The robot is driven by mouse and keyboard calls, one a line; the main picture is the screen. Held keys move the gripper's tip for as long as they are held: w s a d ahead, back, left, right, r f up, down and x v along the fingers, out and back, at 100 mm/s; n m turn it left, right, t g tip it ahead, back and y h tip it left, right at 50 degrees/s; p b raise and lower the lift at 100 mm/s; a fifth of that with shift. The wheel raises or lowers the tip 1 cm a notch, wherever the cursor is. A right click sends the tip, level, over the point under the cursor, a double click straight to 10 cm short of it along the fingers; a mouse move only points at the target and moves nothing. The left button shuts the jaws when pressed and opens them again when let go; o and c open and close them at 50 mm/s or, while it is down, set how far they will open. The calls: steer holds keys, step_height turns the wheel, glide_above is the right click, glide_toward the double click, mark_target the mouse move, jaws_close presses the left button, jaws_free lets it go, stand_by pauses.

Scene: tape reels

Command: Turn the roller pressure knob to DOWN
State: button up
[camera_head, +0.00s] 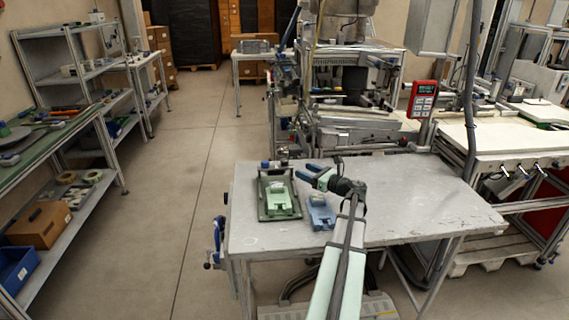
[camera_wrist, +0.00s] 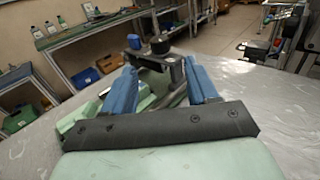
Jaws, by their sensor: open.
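A round black knob (camera_wrist: 160,45) stands on a dark bracket beyond my fingers in the wrist view. It may be the roller pressure knob; I can read no DOWN mark. My gripper (camera_wrist: 160,76) has two blue fingers spread apart with nothing held between them. The knob appears between and beyond the fingertips, apart from them. In the head view my gripper (camera_head: 308,172) is low over the grey table, to the right of a green device in a dark frame (camera_head: 278,196). The knob is too small to make out surely there.
A blue device (camera_head: 320,212) sits on the table (camera_head: 410,210) just below my gripper. The table's right side is clear. A large machine (camera_head: 350,125) stands behind it, with a red control box (camera_head: 423,98). Shelves (camera_head: 75,140) stand on the left beyond open floor.

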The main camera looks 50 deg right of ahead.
mark_target(284, 160)
steer(key=w, duration=1.1)
steer(key=shift+c, duration=0.5)
steer(key=c, duration=0.8)
steer(key=shift+c, duration=0.2)
steer(key=shift+h, duration=0.3)
steer(key=m+h, duration=0.1)
steer(key=h, duration=0.1)
steer(key=m+h, duration=0.2)
steer(key=shift+s+a+g, duration=0.1)
steer(key=shift+a+g, duration=0.1)
steer(key=shift+g, duration=0.1)
steer(key=shift+d+m+g+h, duration=0.1)
steer(key=shift+m+g+h, duration=0.6)
steer(key=shift+m+h, duration=0.6)
steer(key=shift+d+m+g+h, duration=0.1)
steer(key=shift+m+g+h, duration=0.65)
steer(key=shift+h, duration=0.95)
steer(key=shift+m+g+h, duration=0.25)
steer(key=shift+m+h, duration=0.1)
steer(key=shift+h, duration=0.05)
